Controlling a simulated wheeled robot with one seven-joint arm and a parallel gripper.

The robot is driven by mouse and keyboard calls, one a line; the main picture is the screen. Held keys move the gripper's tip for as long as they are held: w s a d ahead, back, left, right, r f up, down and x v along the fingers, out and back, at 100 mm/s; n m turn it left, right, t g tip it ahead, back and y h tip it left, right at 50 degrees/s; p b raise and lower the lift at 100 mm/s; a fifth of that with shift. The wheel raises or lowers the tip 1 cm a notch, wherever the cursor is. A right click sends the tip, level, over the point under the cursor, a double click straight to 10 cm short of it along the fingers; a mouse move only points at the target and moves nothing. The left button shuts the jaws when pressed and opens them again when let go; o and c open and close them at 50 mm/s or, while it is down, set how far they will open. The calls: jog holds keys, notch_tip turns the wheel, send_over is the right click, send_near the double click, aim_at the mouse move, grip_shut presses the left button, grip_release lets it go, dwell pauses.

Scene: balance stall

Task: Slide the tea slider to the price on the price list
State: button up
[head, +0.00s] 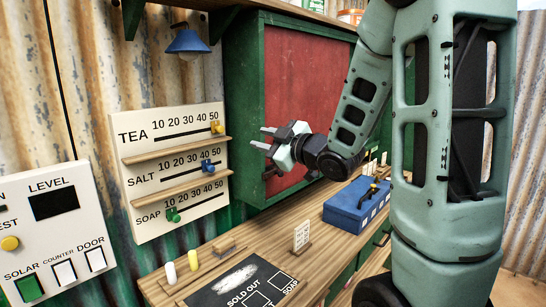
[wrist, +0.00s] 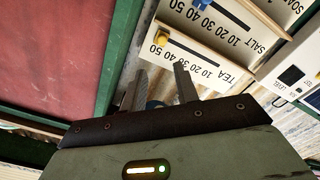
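The price board (head: 180,190) on the wall has TEA, SALT and SOAP rows marked 10 to 50. The yellow tea slider (head: 216,127) is at the right end of its slot, near 50. My gripper (head: 262,138) is open and empty, to the right of the tea row and apart from the slider.
Wooden ledges jut out between rows. A red-panelled green cabinet (head: 300,95) is behind my gripper. A blue box (head: 350,212) and SOLD OUT board (head: 225,290) are on the counter.

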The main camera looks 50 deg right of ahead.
jog(key=shift+s+d+b, duration=0.1)
jog(key=shift+s+b, duration=1.2)
jog(key=shift+b, duration=0.25)
jog(key=w+a+f+m+g, duration=0.1)
jog(key=a+f+g, duration=0.3)
jog(key=a+f, duration=0.45)
jog(key=a+f+m+g, duration=0.1)
jog(key=a+f+g, duration=0.35)
jog(key=a, duration=0.65)
jog(key=s+a+f+g, duration=0.4)
jog(key=s+a, duration=0.3)
jog(key=s, duration=0.4)
jog(key=s+a+f+n+g, duration=0.1)
jog(key=s+a+f+g, duration=0.3)
jog(key=s+a, duration=0.3)
jog(key=s+g, duration=0.1)
jog(key=s, duration=0.3)
jog(key=shift+s+a+n, duration=0.3)
jog(key=shift+s, duration=0.05)
jog(key=shift+f+g, duration=0.1)
jog(key=shift+g, duration=0.15)
